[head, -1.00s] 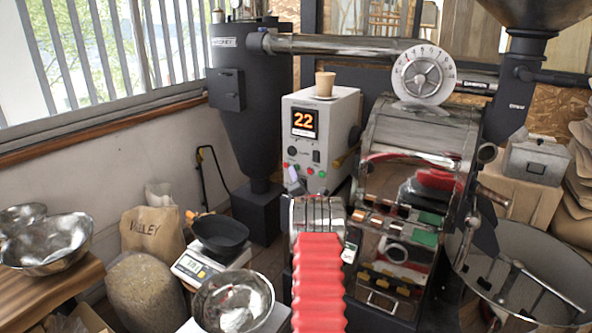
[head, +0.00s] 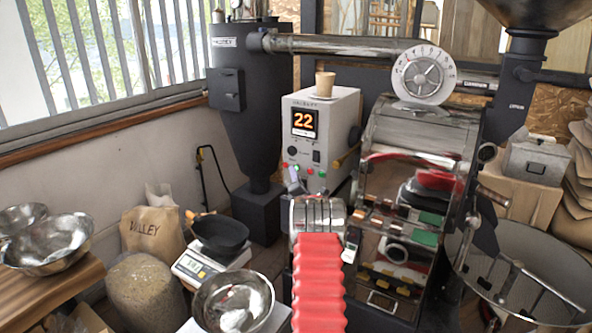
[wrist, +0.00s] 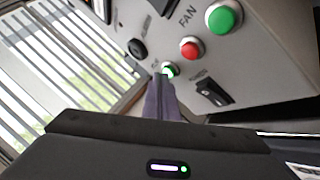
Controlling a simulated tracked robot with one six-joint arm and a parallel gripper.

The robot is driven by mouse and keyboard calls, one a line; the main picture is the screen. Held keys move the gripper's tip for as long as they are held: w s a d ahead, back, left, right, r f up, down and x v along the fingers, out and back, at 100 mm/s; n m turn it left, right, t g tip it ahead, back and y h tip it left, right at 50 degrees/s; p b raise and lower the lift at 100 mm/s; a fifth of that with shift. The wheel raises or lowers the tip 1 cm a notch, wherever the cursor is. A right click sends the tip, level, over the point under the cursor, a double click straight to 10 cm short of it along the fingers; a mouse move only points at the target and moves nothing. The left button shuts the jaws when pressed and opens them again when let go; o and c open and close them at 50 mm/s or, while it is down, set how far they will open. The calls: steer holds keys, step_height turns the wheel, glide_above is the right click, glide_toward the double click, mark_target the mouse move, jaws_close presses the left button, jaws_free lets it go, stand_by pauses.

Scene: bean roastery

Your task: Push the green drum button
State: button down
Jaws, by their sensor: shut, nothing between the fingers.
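The white control box (head: 318,140) stands left of the roaster, with an orange display reading 22. In the wrist view, a small-looking green button (wrist: 170,69) lies right at the tip of my gripper (wrist: 165,77), partly covered by the fingers; its label is hard to read. A red button (wrist: 190,48) and a larger-looking green button (wrist: 223,18) near the FAN label lie farther up the panel. My gripper's fingers are shut and empty, pointing at the panel. They also show at the box's lower left in the head view. I cannot tell whether the tip touches the button.
A black knob (wrist: 137,48) and a rocker switch (wrist: 212,92) flank the fingertips. A paper cup (head: 325,84) stands on the box. The metal roaster (head: 412,190) is close on the right. A black pan (head: 218,234) on a scale and a steel bowl (head: 233,301) are lower left.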

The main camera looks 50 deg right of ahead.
steer(key=shift+a, duration=0.7)
steer(key=a, duration=0.5)
steer(key=shift+s, duration=0.3)
steer(key=shift+m, duration=0.3)
stand_by(0.7)
